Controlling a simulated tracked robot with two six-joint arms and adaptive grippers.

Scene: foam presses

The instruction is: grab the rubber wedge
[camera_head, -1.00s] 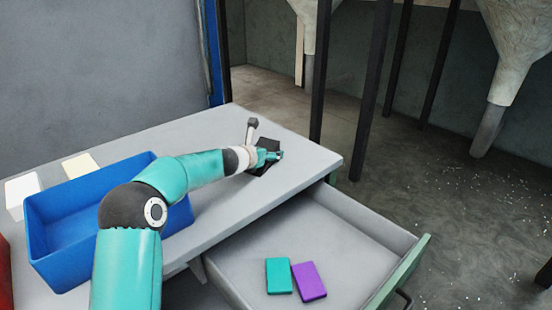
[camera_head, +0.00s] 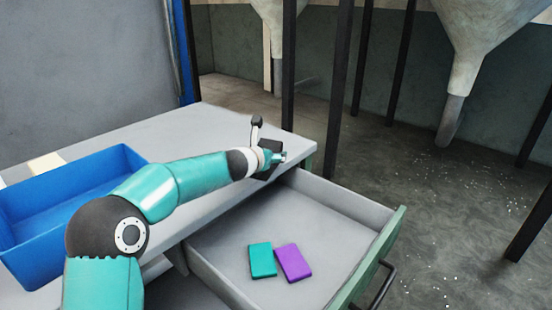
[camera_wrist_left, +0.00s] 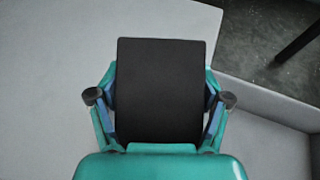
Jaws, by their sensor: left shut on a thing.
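The black rubber wedge (camera_wrist_left: 160,88) fills the middle of the left wrist view, its flat dark face toward the camera. My left gripper (camera_wrist_left: 160,100) is shut on it, with one finger against each side. In the head view the wedge (camera_head: 266,172) is a small dark shape partly hidden by my left gripper (camera_head: 274,158), near the table's right end, above the open drawer's back corner. I cannot tell whether it touches the tabletop. My right gripper is in neither view.
The grey table (camera_head: 200,122) has clear room behind the arm. An open drawer (camera_head: 215,238) holds a teal block (camera_head: 262,260) and a purple block (camera_head: 293,263). A blue bin (camera_head: 70,190) stands at the left, with a cream block (camera_head: 46,163) behind it. Dark posts (camera_head: 337,90) rise beyond.

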